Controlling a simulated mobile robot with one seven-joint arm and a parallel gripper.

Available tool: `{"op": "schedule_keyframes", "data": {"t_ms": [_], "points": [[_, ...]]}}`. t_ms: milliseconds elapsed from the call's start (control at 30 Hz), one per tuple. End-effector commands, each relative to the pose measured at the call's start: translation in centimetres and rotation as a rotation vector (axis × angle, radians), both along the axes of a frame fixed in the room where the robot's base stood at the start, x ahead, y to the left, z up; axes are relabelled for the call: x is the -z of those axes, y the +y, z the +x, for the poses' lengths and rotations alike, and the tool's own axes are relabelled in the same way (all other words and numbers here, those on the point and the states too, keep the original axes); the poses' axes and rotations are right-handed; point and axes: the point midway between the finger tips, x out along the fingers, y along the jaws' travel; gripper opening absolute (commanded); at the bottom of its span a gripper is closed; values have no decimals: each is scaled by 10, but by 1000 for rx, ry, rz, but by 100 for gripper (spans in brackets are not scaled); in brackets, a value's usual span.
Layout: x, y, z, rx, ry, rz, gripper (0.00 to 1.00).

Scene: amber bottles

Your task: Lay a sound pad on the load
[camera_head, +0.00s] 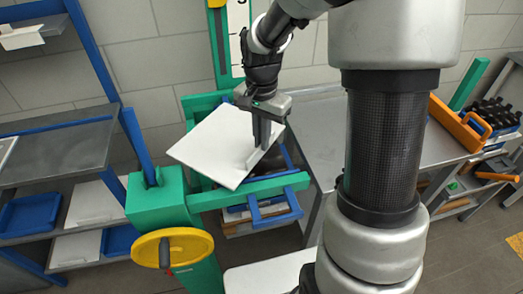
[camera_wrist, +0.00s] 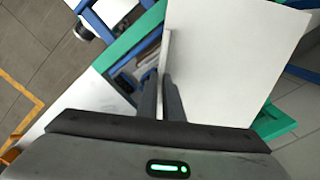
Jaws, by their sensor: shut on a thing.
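A white square pad (camera_head: 222,147) is held by my gripper (camera_head: 260,148) near its right edge, by a raised strip on it. The pad is over a green frame (camera_head: 250,190) and looks turned relative to it. In the wrist view the pad (camera_wrist: 230,60) fills the upper right, and my gripper's fingers (camera_wrist: 160,100) are closed on the thin upright strip. The load (camera_head: 265,208) below shows only in part, in blue and dark pieces between the green bars; the pad hides the rest. I cannot tell whether the pad touches it.
A yellow handwheel (camera_head: 172,247) is on the green post in front. Grey shelves with blue trays (camera_head: 30,214) and white pads (camera_head: 95,203) stand to the left.

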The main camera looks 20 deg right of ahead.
Motion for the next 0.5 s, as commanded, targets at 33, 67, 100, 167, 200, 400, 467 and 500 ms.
{"op": "schedule_keyframes", "data": {"t_ms": [33, 67, 100, 167, 200, 400, 467, 500], "points": [[9, 1, 1, 99, -1, 0, 0], [12, 1, 1, 167, -2, -1, 0], [16, 1, 2, 258, -3, -1, 0], [22, 1, 2, 393, -4, 0, 0], [26, 1, 3, 478, -5, 0, 0], [42, 1, 4, 716, -8, 0, 0], [44, 0, 5, 746, -9, 1, 0], [45, 0, 4, 759, -9, 1, 0]]}}
